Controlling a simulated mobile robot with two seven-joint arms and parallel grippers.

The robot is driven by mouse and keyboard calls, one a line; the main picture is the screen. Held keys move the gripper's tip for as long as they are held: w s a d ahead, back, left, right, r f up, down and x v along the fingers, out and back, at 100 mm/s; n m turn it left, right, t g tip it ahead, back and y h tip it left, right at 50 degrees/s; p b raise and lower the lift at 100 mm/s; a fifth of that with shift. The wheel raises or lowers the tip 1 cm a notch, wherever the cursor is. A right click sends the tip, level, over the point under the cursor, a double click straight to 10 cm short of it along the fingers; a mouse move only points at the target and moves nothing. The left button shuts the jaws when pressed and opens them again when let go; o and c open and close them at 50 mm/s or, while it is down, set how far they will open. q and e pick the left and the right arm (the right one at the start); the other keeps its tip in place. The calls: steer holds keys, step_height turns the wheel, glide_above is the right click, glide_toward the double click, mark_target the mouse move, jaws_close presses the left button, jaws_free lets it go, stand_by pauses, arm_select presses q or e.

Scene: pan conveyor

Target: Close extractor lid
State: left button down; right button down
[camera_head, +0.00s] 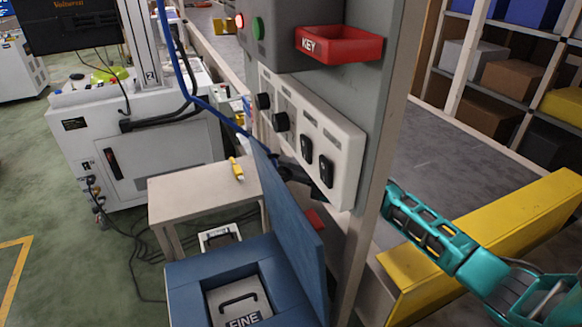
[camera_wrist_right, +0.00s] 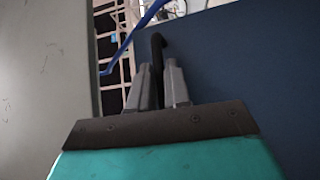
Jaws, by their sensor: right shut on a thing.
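The blue extractor (camera_head: 187,292) stands at the bottom centre of the head view. Its blue lid (camera_head: 290,225) is open and stands steeply upright on the right side of the box. My right gripper (camera_head: 284,168) is mostly hidden behind the grey post and the lid. In the right wrist view, my right gripper (camera_wrist_right: 160,85) is shut on a black curved handle (camera_wrist_right: 157,48) next to the lid's blue face (camera_wrist_right: 240,70). My left gripper is not in view.
A grey post with a white switch panel (camera_head: 320,140) and a red KEY tray (camera_head: 338,44) stands close to the lid. A yellow beam (camera_head: 530,215) lies beneath my right arm. A small beige table (camera_head: 190,185) stands behind the extractor. A blue cable (camera_head: 200,103) hangs near the lid.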

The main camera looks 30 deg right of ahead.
steer(key=shift+a+r, duration=0.1)
steer(key=shift+a, duration=0.35)
steer(key=a, duration=0.2)
steer(key=a+p, duration=0.1)
steer(key=a, duration=0.3)
steer(key=shift+w+a+f+p, duration=0.1)
steer(key=shift+w+f+p, duration=0.1)
steer(key=shift+f+p, duration=0.15)
steer(key=c, duration=1.2)
jaws_free()
steer(key=shift+r, duration=0.1)
steer(key=shift+o, duration=0.2)
steer(key=b, duration=0.1)
glide_toward(267, 180)
steer(key=s, duration=0.2)
steer(key=shift+w+d+r, duration=0.25)
steer(key=shift+d, duration=0.05)
